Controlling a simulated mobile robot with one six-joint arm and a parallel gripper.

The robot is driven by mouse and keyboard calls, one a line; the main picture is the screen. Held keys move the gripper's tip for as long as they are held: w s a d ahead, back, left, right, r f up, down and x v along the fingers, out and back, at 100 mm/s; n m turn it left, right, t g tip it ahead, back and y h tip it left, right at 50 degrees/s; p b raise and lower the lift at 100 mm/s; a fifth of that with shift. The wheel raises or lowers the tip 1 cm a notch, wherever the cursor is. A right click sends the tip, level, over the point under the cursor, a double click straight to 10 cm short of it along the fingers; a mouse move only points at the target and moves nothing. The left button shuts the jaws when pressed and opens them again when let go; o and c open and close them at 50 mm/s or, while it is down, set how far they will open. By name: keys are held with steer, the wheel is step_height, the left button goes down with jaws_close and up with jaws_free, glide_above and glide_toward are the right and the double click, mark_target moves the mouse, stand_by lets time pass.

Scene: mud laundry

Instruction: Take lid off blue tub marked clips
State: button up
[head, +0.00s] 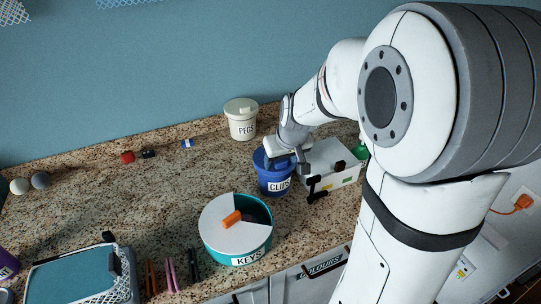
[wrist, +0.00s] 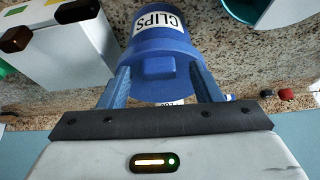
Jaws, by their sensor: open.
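The blue tub (head: 274,184) with a white CLIPS label stands upright on the counter in the head view. Its blue lid (head: 259,157) appears to be on top, partly hidden by my gripper (head: 284,160). My gripper (wrist: 159,72) is open, with one blue finger on each side of the lid. I cannot tell whether the fingers touch it.
A teal KEYS tub (head: 263,243) with a partly open white cover stands in front. A white PEGS tub (head: 242,125) stands behind. A white box (head: 333,171) with dark latches is close on the right. The counter to the left is mostly clear.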

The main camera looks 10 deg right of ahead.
steer(key=c, duration=1.1)
steer(key=shift+o, duration=0.2)
